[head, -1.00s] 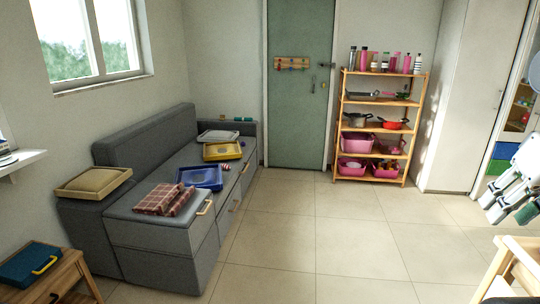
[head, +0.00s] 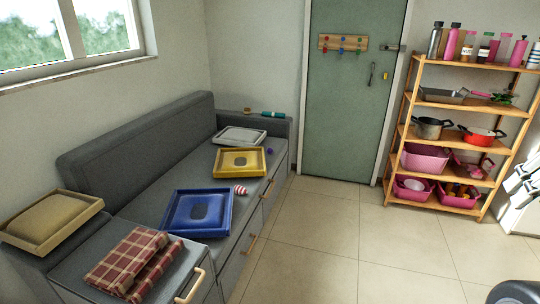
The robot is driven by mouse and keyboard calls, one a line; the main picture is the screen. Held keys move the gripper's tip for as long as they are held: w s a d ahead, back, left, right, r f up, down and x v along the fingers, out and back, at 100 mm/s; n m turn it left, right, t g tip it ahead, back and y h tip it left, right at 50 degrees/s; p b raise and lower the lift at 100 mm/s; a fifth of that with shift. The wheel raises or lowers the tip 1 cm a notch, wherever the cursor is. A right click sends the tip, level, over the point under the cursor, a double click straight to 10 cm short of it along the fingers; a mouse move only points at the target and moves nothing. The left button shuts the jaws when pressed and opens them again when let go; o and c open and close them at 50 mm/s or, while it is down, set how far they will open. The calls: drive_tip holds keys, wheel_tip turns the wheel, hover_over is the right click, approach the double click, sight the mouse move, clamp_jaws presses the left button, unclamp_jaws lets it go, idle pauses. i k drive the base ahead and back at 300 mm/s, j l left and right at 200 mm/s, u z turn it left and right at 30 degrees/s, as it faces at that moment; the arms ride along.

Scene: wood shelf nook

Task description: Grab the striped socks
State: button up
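The striped socks (head: 240,190) appear as a small red-and-white striped bundle on the grey bench seat. They lie just right of the far right corner of the blue tray (head: 168,222), near the bench's front edge. They are small in the head view, and nothing covers them. I cannot make out my gripper in this view.
A yellow tray (head: 221,168) and a grey tray (head: 223,136) lie farther back on the bench (head: 140,196). A checked cloth (head: 108,262) and a beige cushion tray (head: 12,232) are nearer. The tiled floor (head: 320,245) is clear. A shelf rack (head: 398,152) stands at right.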

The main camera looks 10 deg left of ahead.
sight(238, 190)
drive_tip(key=i+l+u, duration=0.1)
drive_tip(key=i+u, duration=0.15)
drive_tip(key=i, duration=0.25)
drive_tip(key=i+l+u, duration=0.15)
drive_tip(key=i+u, duration=0.15)
drive_tip(key=i, duration=0.2)
drive_tip(key=i+l+u, duration=0.25)
drive_tip(key=i, duration=0.25)
drive_tip(key=i+l+u, duration=0.85)
drive_tip(key=l+u, duration=0.15)
drive_tip(key=i+l+u, duration=0.2)
drive_tip(key=l+u, duration=0.15)
drive_tip(key=l, duration=0.25)
